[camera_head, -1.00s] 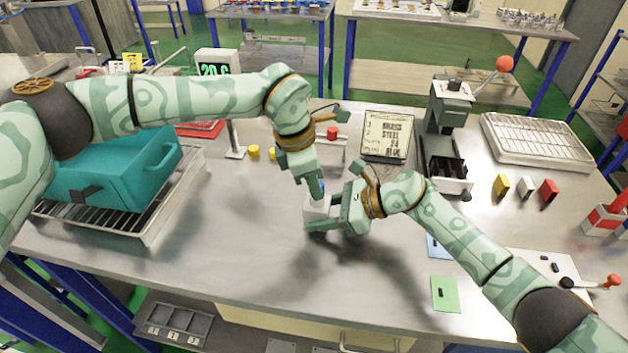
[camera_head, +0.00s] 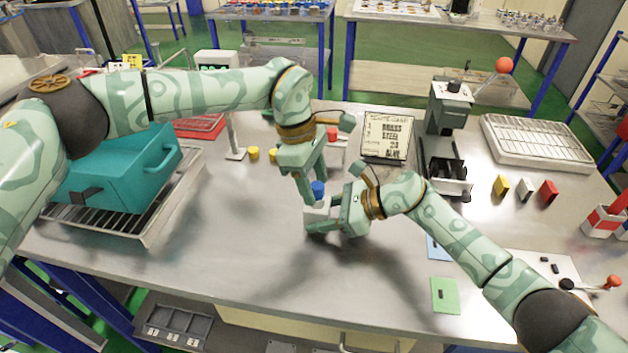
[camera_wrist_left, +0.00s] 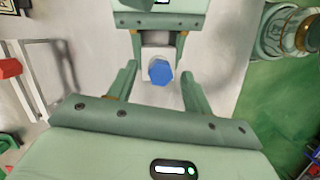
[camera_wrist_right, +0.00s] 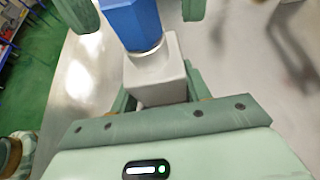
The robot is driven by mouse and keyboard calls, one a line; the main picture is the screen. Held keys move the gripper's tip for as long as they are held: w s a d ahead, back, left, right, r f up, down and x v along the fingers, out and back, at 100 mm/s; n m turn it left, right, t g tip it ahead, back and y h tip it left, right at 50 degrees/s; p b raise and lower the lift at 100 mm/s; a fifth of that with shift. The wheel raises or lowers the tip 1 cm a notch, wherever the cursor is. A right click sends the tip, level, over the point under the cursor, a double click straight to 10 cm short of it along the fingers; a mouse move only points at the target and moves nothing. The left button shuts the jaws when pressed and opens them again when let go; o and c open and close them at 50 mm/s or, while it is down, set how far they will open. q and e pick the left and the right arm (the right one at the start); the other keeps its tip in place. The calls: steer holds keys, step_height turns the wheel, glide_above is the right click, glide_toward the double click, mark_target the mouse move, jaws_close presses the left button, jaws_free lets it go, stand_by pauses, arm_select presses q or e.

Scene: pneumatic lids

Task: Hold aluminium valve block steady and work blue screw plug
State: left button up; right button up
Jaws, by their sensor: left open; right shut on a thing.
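My right gripper (camera_head: 322,222) is shut on the block from the right side. My left gripper (camera_head: 311,196) is above, pointing down, with its fingers open on either side of the plug and apart from it.
A teal case (camera_head: 120,170) sits on a wire rack at the left. A sign with text (camera_head: 388,137) and a dark lever press (camera_head: 450,120) stand behind. Blue and green cards (camera_head: 445,295) lie at the front right. The bench's left front is clear.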

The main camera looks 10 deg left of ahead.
arm_select(q)
steer(key=v, duration=0.7)
arm_select(e)
steer(key=shift+f, duration=0.1)
arm_select(q)
steer(key=v, duration=1.2)
steer(key=shift+d, duration=0.1)
arm_select(e)
steer(key=o, duration=1)
